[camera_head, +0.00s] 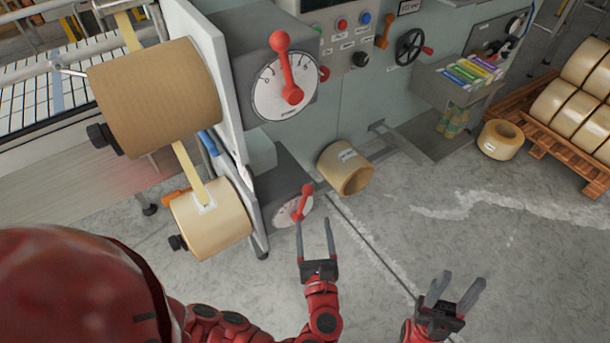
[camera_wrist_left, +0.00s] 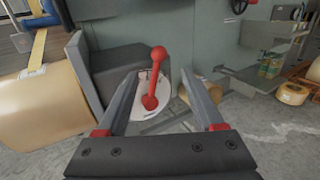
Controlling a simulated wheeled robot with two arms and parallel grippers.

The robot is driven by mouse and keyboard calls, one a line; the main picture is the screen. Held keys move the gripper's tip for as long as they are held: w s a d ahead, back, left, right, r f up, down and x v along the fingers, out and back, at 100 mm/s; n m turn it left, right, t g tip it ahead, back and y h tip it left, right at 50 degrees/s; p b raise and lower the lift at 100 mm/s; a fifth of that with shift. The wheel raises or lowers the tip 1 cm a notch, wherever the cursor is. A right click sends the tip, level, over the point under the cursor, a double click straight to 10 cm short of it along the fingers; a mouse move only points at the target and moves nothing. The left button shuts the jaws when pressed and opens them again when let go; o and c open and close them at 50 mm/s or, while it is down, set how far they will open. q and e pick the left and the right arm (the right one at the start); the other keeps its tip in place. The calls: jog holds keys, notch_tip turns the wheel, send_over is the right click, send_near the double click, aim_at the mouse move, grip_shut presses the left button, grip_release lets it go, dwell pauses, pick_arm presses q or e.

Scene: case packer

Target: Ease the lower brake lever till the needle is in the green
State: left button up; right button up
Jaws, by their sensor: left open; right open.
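The lower brake lever (camera_head: 302,203) is red with a ball end, on a round white dial (camera_head: 287,212) low on the machine's side. In the left wrist view the lever (camera_wrist_left: 155,78) stands nearly upright over its dial (camera_wrist_left: 172,110), between my open fingers and beyond them. My left gripper (camera_head: 315,222) is open around the lever's line, apparently not touching it. It also shows in the left wrist view (camera_wrist_left: 165,85). My right gripper (camera_head: 459,285) is open and empty over the floor. I cannot make out a needle or a green zone.
An upper dial (camera_head: 270,95) with a red lever (camera_head: 285,65) sits above. Tape rolls (camera_head: 160,95) and (camera_head: 212,220) hang on the machine's left. A loose roll (camera_head: 346,168) lies beside the lower dial. A pallet (camera_head: 560,145) of rolls stands far right.

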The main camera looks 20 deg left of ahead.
aim_at(307, 180)
pick_arm(q)
jog(key=p+x, duration=0.5)
jog(key=x, duration=0.8)
jog(key=shift+w+a+r, duration=0.1)
jog(key=shift+w+a, duration=0.15)
jog(key=shift+w, duration=0.1)
jog(key=shift+w+a, duration=0.25)
jog(key=shift+w, duration=0.25)
grip_shut()
